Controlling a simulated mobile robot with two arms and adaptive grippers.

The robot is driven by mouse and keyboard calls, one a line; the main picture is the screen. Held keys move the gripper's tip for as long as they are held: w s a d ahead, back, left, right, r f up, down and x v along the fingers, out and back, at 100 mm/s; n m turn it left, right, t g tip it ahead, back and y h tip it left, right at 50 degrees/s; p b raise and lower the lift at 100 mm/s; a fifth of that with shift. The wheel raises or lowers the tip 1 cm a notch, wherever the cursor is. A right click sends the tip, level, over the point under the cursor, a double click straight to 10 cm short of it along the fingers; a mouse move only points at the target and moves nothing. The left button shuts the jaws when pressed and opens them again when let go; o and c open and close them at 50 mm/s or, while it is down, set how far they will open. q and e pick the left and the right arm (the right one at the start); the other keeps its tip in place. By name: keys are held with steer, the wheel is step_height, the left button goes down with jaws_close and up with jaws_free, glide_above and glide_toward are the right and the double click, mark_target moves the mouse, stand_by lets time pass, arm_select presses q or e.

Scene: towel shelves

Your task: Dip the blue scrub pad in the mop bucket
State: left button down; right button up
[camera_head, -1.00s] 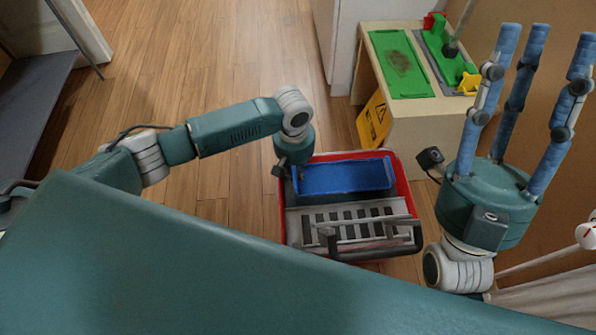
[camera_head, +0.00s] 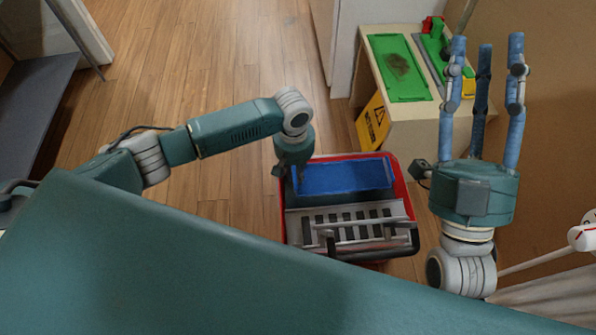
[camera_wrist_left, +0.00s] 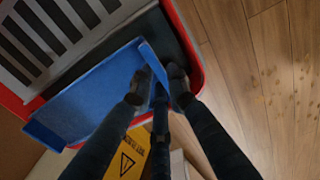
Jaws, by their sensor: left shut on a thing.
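The blue scrub pad (camera_head: 345,178) is a long blue piece with raised ends. It lies level within the rear half of the red mop bucket (camera_head: 402,190); I cannot tell whether it touches water. My left gripper (camera_head: 291,174) reaches down at the bucket's left rim. In the left wrist view, the gripper (camera_wrist_left: 160,78) is shut on the raised end of the pad (camera_wrist_left: 88,98), inside the red rim (camera_wrist_left: 186,45). The pad's underside is hidden. My right gripper (camera_head: 487,48) is raised to the right of the bucket, fingers upward, spread and empty.
The bucket's grey slotted wringer (camera_head: 350,226) and dark handle fill its near half. Wooden floor (camera_head: 225,70) is clear on the left.

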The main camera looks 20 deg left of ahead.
arm_select(q)
steer(key=shift+r+p, duration=0.35)
steer(key=shift+r, duration=0.2)
steer(key=shift+r+p, duration=0.25)
steer(key=shift+p, duration=0.3)
steer(key=shift+r+p, duration=0.2)
steer(key=shift+p, duration=0.1)
steer(key=shift+r+p, duration=0.4)
steer(key=shift+p, duration=0.1)
steer(key=shift+r+p, duration=0.25)
steer(key=shift+p, duration=0.05)
steer(key=shift+r, duration=0.2)
arm_select(e)
steer(key=w+d+f+g+h, duration=0.1)
steer(key=f+g+h, duration=0.1)
steer(key=f+g, duration=0.4)
steer(key=w+d+f+g+h, duration=0.1)
steer(key=f+g, duration=0.4)
steer(key=f, duration=1.1)
steer(key=shift+w+f+g+h, duration=0.3)
steer(key=shift+w+g+h, duration=0.1)
steer(key=shift+w, duration=0.15)
steer(key=shift+a+m, duration=0.1)
steer(key=shift+m, duration=0.2)
